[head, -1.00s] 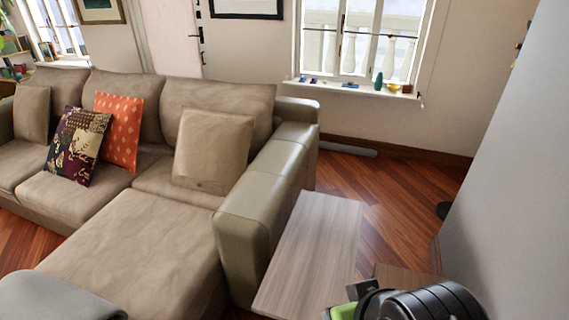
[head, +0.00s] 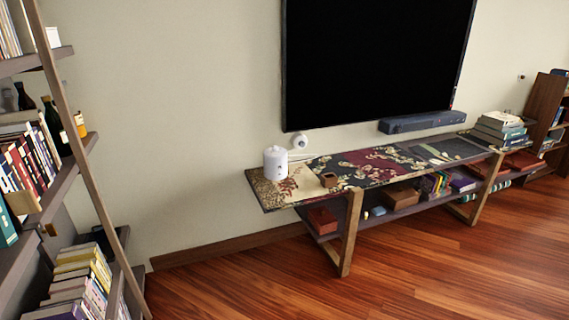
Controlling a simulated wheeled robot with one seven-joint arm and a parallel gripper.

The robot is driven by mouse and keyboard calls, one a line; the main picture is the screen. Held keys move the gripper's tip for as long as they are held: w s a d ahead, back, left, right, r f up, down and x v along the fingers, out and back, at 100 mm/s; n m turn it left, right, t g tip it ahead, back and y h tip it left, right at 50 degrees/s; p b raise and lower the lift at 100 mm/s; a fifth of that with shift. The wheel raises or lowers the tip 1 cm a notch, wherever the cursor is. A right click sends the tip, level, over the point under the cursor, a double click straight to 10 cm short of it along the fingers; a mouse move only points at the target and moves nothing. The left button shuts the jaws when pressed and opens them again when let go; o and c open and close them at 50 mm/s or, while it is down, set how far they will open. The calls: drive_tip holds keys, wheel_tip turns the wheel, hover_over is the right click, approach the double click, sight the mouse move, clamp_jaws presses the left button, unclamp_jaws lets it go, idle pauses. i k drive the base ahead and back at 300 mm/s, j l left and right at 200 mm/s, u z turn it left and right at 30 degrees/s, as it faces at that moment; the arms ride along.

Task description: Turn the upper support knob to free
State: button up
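I cannot make out a support knob for certain in the head view. A tall ladder-style bookshelf (head: 58,95) leans at the left edge, with a slanted wooden rail. A small tan block (head: 22,203) and a smaller brown piece (head: 47,230) show at its lower left shelf edge; I cannot tell what they are. My gripper is not in the picture.
A low console with a patterned top (head: 375,165) stands below a black television (head: 378,60). A white canister (head: 275,163) and a soundbar (head: 422,122) are there. Another bookcase (head: 540,108) is at far right. The wooden floor (head: 440,270) in front is clear.

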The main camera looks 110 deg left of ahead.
sight(51, 229)
drive_tip(key=u, duration=5.05)
